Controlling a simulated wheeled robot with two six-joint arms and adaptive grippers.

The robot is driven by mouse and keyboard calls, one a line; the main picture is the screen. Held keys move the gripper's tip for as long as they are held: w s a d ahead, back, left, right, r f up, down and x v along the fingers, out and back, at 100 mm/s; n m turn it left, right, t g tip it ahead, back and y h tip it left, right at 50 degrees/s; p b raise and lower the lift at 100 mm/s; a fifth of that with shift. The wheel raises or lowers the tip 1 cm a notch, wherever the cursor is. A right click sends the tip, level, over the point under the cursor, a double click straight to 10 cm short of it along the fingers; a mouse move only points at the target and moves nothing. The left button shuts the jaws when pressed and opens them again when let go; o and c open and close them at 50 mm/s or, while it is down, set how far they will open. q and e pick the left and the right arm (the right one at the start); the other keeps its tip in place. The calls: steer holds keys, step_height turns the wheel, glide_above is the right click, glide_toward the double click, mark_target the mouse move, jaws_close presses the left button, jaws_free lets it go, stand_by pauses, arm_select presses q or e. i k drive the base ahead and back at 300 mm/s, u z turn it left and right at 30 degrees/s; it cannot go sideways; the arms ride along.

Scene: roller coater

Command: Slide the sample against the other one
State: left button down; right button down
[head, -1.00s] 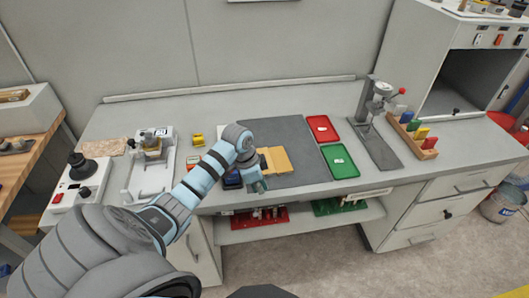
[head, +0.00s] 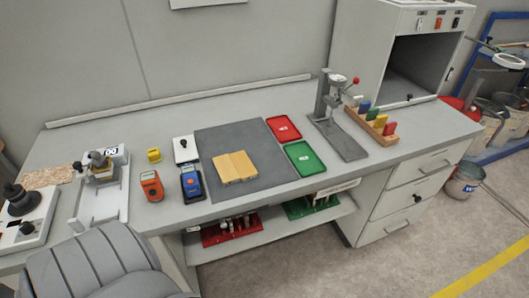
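Two tan wooden samples lie flat side by side on the dark grey mat (head: 265,158), the left sample (head: 225,170) and the right sample (head: 244,164). A thin line runs between them; they look edge to edge, but I cannot tell whether they touch along the full length. Their ends look slightly uneven. Neither of my grippers is in view.
A red tray (head: 283,128) and a green tray (head: 304,158) lie right of the mat. A blue meter (head: 191,184), an orange meter (head: 151,186) and a white device (head: 185,150) stand left of it. A stand (head: 326,100) and a wooden rack (head: 373,121) are further right.

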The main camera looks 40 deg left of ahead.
mark_target(246, 170)
steer(key=z, duration=0.55)
steer(key=i, duration=2.2)
steer(key=u, duration=4.85)
